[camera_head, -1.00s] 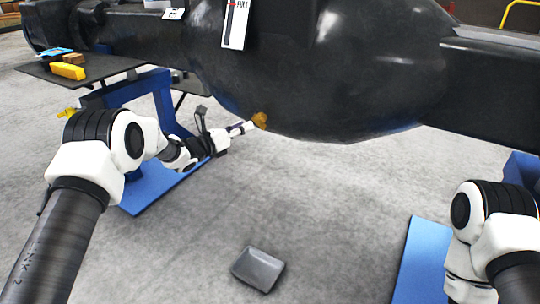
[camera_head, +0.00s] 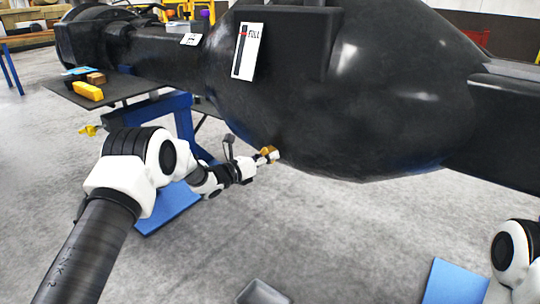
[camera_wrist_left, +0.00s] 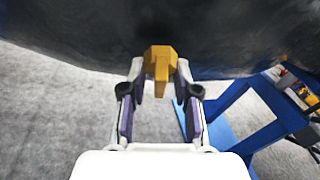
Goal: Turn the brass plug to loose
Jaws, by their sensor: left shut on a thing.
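The brass plug (camera_wrist_left: 160,62) sits on the underside of the large black casting (camera_head: 330,100). In the left wrist view it lies between the fingertips of my left gripper (camera_wrist_left: 160,82). My left gripper (camera_head: 262,158) reaches the plug from the left in the head view and is shut on it. The brass plug (camera_head: 271,152) shows there only as a small gold patch at the fingertips. The plug's seat in the casting is hard to make out. My right arm shows at the right edge of the head view, but its gripper is out of view.
A blue stand (camera_head: 172,112) holds the casting at the left. A dark shelf (camera_head: 125,90) there carries a yellow block (camera_head: 88,91). A grey tray (camera_head: 262,292) lies on the floor below. A label (camera_head: 247,52) hangs on the casting.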

